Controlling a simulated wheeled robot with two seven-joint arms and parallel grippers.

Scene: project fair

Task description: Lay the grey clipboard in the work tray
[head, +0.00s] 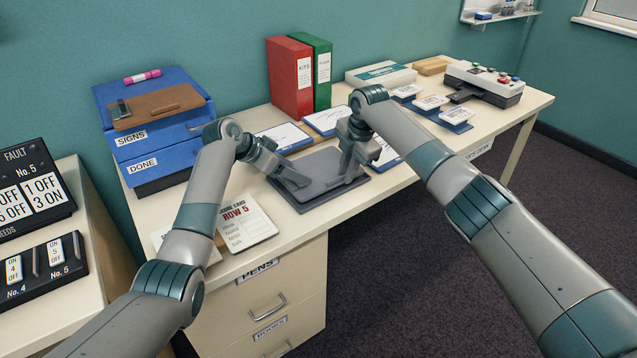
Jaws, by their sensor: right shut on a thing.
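The grey clipboard (318,172) is a dark grey flat board on the desk near its front edge, in the middle of the head view. My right gripper (351,177) is at the board's right side and shut on it. My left gripper (293,181) is over the board's left side; I cannot tell whether its fingers are apart or touch the board. The blue stacked trays (165,161) marked SIGNS and DONE stand at the desk's left end, with a brown clipboard (158,106) on top. I see no label that names a work tray.
A red binder (288,80) and a green binder (322,72) stand at the wall. Framed white sheets (283,138) lie behind the grey board. A score card (245,224) lies at front left. A button box (484,83) stands at the right end of the desk (522,100).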

